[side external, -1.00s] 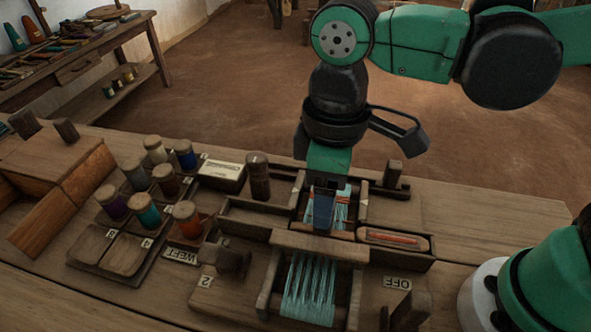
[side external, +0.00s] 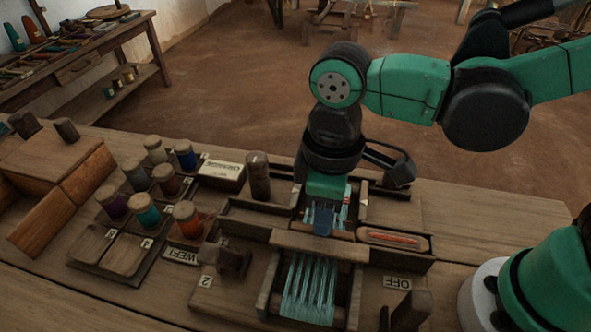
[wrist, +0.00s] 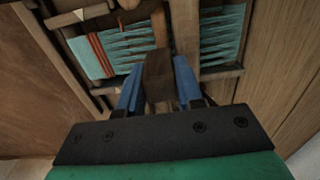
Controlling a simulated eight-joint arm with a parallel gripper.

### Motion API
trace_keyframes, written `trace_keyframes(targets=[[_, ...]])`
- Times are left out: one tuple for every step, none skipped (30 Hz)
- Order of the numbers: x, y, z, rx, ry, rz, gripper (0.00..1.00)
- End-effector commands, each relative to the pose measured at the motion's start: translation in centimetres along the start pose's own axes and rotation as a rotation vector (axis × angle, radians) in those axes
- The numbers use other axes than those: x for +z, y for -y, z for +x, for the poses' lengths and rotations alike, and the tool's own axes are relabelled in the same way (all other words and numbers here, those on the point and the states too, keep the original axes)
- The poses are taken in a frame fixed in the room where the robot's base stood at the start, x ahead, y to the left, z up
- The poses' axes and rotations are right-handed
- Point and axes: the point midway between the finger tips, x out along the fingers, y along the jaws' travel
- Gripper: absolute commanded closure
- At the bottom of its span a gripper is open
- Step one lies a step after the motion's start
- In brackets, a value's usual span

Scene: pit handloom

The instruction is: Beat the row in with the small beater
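The small loom shows light blue warp threads (side external: 310,285) in front of its crossbar (side external: 318,246) and more behind it. In the wrist view, orange-red rows (wrist: 101,56) cross the blue threads at the left. My gripper (side external: 322,222) points down into the loom opening, just behind the crossbar. In the wrist view, its blue fingers stand on both sides of a brown wooden piece (wrist: 159,75) and appear closed on it. This looks like the small beater's handle. Its lower end and any contact with the threads are hidden.
A shuttle with orange yarn (side external: 393,239) lies in a trough right of the loom. Several thread spools (side external: 187,219) stand at the left beside a WEFT label (side external: 181,256). An upright wooden post (side external: 258,176) stands close left of my gripper. An OFF label (side external: 397,283) is at front right.

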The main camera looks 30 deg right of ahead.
Motion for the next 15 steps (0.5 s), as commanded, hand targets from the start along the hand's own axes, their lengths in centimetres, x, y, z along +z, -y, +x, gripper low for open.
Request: trace_keyframes(targets=[[0.0, 0.0, 0.0, 0.000, 0.000, 0.000, 1.00], [0.0, 0.0, 0.0, 0.000, 0.000, 0.000, 1.00], [0.0, 0.0, 0.0, 0.000, 0.000, 0.000, 1.00], [0.0, -0.1, 0.0, 0.000, 0.000, 0.000, 1.00], [0.0, -0.1, 0.0, 0.000, 0.000, 0.001, 1.00], [0.0, -0.3, 0.0, 0.000, 0.000, 0.002, 1.00], [0.0, -0.5, 0.0, 0.000, 0.000, 0.002, 1.00], [0.0, -0.7, 0.0, 0.000, 0.000, 0.002, 1.00], [0.0, -1.0, 0.0, 0.000, 0.000, 0.003, 1.00], [0.0, -1.2, 0.0, 0.000, 0.000, 0.003, 1.00], [0.0, -1.4, 0.0, 0.000, 0.000, 0.003, 1.00], [0.0, -1.7, 0.0, 0.000, 0.000, 0.003, 1.00], [0.0, -1.9, 0.0, 0.000, 0.000, 0.003, 1.00], [0.0, -2.1, 0.0, 0.000, 0.000, 0.003, 1.00], [0.0, -2.4, 0.0, 0.000, 0.000, 0.003, 1.00]])
